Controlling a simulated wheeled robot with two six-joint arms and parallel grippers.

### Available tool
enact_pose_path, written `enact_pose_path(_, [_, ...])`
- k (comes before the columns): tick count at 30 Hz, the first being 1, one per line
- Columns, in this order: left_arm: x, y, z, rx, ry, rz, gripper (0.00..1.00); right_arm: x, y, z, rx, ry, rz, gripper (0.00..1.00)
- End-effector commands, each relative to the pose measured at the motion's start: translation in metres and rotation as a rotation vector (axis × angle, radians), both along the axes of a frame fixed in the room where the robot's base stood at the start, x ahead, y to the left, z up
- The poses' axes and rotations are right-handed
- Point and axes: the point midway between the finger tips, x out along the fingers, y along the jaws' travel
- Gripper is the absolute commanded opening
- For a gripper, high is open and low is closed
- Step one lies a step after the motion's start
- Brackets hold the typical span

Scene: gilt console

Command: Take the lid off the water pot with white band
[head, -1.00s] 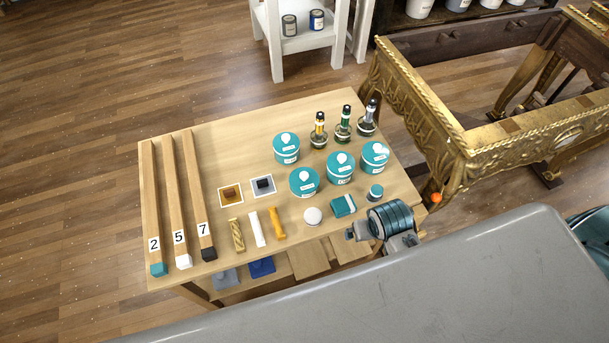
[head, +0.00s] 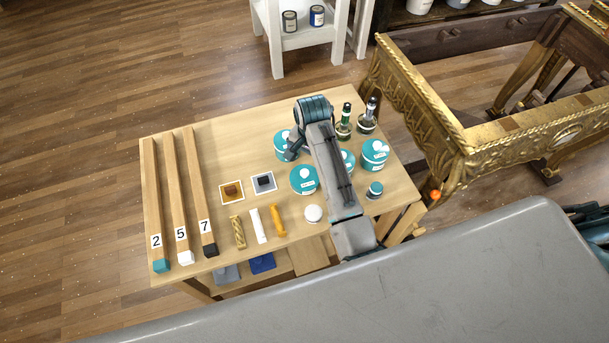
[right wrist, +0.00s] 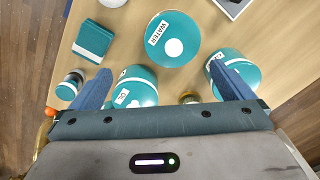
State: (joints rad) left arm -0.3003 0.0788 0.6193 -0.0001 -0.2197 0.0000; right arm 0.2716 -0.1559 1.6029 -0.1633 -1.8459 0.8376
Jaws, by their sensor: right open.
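The water pot (right wrist: 180,56) is a round teal pot with a "WATER" label and a white spot on top. I take it to be the front left pot (head: 303,181) in the head view. Its lid appears on; its side band cannot be made out. My right gripper (right wrist: 163,70) is open and empty, held above the teal pots, with its fingers at either side of the right wrist view. My left gripper is not in view.
Other teal pots (head: 375,153) stand close by, with slim dark bottles (head: 366,118) behind. Numbered wooden bars (head: 171,200) lie left. A gilt console (head: 425,105) borders the table's right.

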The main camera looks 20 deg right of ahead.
Motion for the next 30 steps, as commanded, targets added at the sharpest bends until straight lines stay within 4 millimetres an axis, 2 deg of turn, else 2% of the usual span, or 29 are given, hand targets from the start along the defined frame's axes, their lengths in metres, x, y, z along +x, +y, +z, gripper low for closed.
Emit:
enact_pose_path(1, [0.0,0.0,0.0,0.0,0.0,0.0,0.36,0.011,0.007,0.005,0.005,0.009,-0.021,1.0])
enact_pose_path(3, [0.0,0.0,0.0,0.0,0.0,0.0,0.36,0.019,0.013,0.009,0.007,0.02,-0.045,1.0])
enact_pose_path(7, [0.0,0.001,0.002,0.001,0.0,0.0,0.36,0.025,0.018,0.004,0.006,0.031,-0.065,1.0])
enact_pose_path(15, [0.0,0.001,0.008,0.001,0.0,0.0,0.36,0.024,0.017,-0.036,0.006,0.031,-0.065,1.0])
enact_pose_path(22, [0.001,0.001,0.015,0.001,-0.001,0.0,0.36,0.023,0.014,-0.053,0.005,0.032,-0.065,1.0])
enact_pose_path(26, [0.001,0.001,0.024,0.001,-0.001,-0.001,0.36,0.021,0.01,-0.072,0.006,0.033,-0.065,1.0])
enact_pose_path(30, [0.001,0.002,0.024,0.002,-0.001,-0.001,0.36,0.021,0.011,-0.09,0.006,0.03,-0.064,1.0])
